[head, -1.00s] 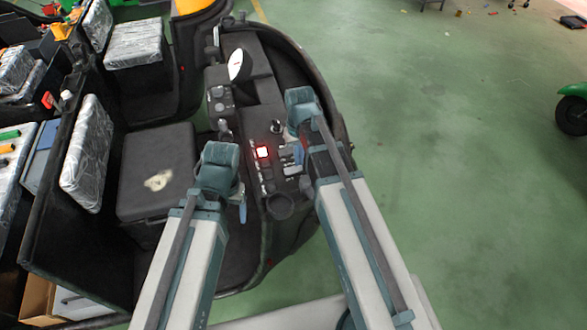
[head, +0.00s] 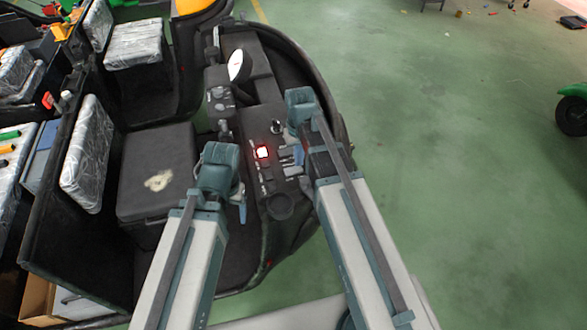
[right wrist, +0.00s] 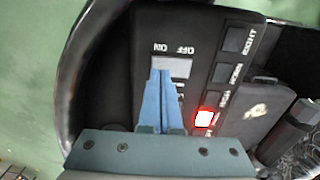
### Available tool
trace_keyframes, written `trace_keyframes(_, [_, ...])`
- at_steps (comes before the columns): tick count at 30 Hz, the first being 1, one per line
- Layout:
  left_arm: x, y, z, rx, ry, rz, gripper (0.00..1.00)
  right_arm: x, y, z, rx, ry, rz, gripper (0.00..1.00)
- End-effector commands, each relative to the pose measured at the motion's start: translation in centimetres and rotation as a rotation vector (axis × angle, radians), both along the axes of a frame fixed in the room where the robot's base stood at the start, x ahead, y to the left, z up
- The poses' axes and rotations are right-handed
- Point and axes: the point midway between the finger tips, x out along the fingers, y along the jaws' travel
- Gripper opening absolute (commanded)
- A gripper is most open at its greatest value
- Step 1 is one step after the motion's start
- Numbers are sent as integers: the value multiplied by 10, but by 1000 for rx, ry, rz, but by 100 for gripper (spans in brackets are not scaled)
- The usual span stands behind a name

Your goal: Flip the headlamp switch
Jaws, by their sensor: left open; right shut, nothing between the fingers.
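The dark control panel (head: 262,128) of the vehicle carries a red-lit square button (head: 262,152). In the right wrist view the lit button (right wrist: 204,118) sits in a row of dark, labelled switches. A grey rocker switch (right wrist: 171,67) marked ON and OFF is beside that row. I cannot read which switch is the headlamp's. My right gripper (right wrist: 163,74) is shut and empty. Its tips are at the near edge of the grey rocker; contact cannot be told. It also shows over the panel in the head view (head: 290,156). My left gripper (head: 242,208) is open, left of the panel.
A round cup-like recess (head: 280,206) is at the panel's near end. A black seat base (head: 158,170) and wrapped backrest (head: 86,155) stand left. A white oval disc (head: 239,66) rises behind the panel.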

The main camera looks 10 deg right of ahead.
Motion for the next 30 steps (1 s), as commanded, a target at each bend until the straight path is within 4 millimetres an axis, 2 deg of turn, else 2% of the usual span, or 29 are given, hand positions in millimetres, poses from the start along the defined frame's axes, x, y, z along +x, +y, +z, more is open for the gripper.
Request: trace_keyframes(30, [0,0,-8,0,0,0,75,0,0,-8,0,0,0,0])
